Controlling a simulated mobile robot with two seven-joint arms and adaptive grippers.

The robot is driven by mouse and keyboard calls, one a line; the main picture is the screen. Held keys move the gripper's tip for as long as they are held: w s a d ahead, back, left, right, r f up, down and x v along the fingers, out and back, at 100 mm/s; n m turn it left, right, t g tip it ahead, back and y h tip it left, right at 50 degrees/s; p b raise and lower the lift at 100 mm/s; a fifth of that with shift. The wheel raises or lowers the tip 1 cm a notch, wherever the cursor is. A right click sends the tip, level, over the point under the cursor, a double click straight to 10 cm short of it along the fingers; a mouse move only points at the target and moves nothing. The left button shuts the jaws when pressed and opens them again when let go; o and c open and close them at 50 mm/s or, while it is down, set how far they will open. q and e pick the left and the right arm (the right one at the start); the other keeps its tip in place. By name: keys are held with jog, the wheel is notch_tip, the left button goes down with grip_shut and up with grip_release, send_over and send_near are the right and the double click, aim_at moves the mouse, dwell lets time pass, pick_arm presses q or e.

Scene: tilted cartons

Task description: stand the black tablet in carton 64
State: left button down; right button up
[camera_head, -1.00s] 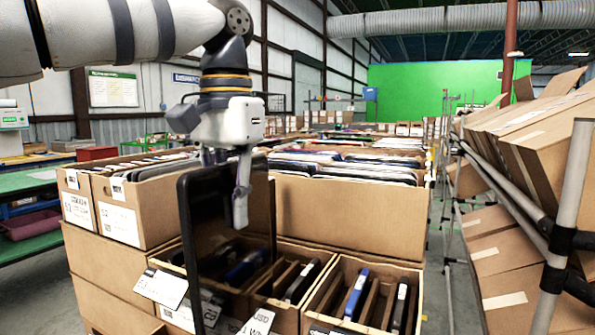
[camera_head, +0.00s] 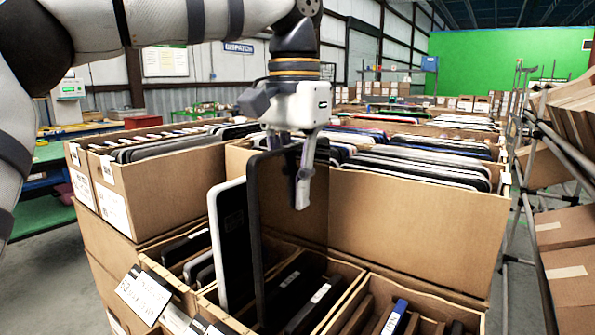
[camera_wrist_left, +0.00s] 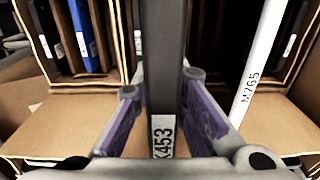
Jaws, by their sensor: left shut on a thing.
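The black tablet (camera_head: 256,230) is upright in my left gripper (camera_head: 290,178), above the row of open front cartons. The gripper is shut on its upper edge; one finger shows in front and the other is partly hidden. In the left wrist view the tablet (camera_wrist_left: 165,60) stands between the two purple-padded fingers, with a label reading K453. Its lower end overlaps the front cartons, so I cannot tell whether it is inside one. I cannot read the number 64 on any carton. My right gripper is not in view.
A white tablet (camera_head: 232,245) stands tall just left of the black one. A front carton at right holds a blue tablet (camera_head: 394,318). Taller, full cartons (camera_head: 420,225) stand behind. A tilted label card (camera_head: 145,292) hangs at the front left.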

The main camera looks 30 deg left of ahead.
aim_at(295, 144)
pick_arm(q)
jog(key=shift+w+f, duration=0.15)
jog(key=shift+f, duration=2.35)
jog(key=shift+f, duration=0.2)
jog(key=c, duration=1.5)
grip_release()
jog(key=shift+c, duration=0.2)
notch_tip(295, 144, up, 12)
